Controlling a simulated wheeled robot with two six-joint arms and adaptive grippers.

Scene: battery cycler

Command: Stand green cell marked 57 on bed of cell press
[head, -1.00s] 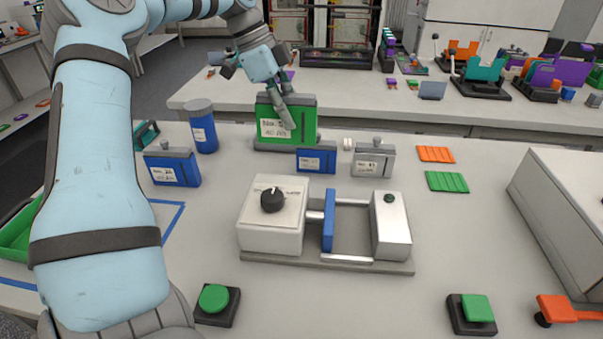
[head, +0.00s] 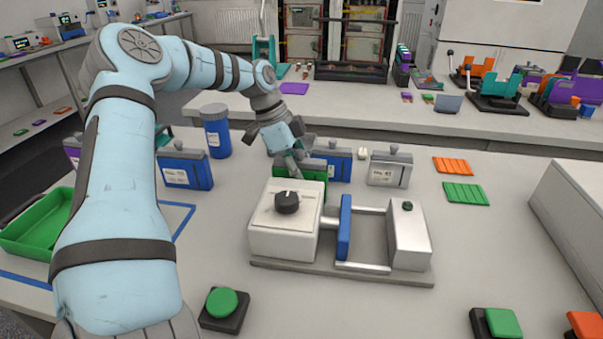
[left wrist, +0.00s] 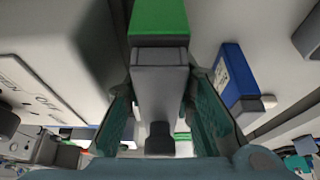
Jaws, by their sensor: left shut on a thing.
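The green cell (head: 312,170) is behind the press's white block in the head view, its lower part hidden. Its number cannot be read now. In the left wrist view its grey top (left wrist: 160,70) and green body (left wrist: 158,18) show between the fingers. My left gripper (head: 297,167) is shut on the cell's top; the gripper also shows in the left wrist view (left wrist: 160,95). The cell press (head: 340,270) has a white block with a black knob, a blue plate (head: 344,228) and a silver end block (head: 409,237). The bed between plate and end block is empty. My right gripper is not in view.
A blue cell (head: 335,162) stands behind the green cell, and a grey cell (head: 390,170) right of it. Another blue cell (head: 186,168) and a blue cylinder (head: 216,132) stand left. Green buttons (head: 221,302) and a green tray (head: 40,222) are also on the table.

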